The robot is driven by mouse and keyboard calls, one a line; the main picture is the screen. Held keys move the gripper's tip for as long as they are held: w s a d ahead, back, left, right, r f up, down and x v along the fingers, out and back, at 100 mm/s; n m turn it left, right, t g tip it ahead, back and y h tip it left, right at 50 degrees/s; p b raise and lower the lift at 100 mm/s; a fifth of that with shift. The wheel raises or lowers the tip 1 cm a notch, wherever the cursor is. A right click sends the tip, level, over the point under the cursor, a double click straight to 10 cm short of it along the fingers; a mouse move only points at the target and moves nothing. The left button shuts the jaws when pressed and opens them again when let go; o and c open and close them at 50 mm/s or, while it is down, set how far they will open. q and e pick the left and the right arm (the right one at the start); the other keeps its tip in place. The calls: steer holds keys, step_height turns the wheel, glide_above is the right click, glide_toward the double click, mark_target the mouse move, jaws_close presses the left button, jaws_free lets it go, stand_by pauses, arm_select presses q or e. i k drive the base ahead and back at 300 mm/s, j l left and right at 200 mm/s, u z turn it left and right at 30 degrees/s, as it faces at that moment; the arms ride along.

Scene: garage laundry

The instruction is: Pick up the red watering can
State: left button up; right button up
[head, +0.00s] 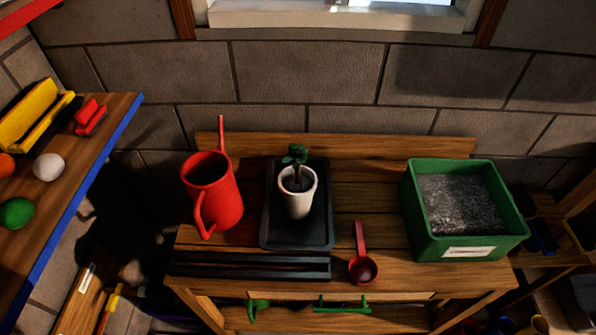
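The red watering can (223,201) stands upright on the left end of the wooden bench (375,205) in the head view. Its spout points up and toward the back wall. Its handle loops at the front, facing me. The open top shows a dark inside. The can stands just left of a black tray. Neither of my grippers is in view, so nothing is seen touching the can.
A white potted plant (298,199) stands on the black tray (318,240). A red scoop (362,266) lies front centre; a green bin (427,240) holds grey granules at right. A blue-edged shelf (72,185) with colored items stands at left. The bench's middle right is clear.

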mark_target(207, 176)
steer(key=u, duration=0.5)
steer(key=l+u, duration=0.15)
steer(key=u, duration=0.3)
steer(key=k+l+u, duration=0.1)
steer(key=u, duration=0.35)
steer(key=k+u, duration=0.1)
steer(key=u, duration=0.35)
steer(key=k+l+u, duration=0.1)
steer(key=u, duration=0.35)
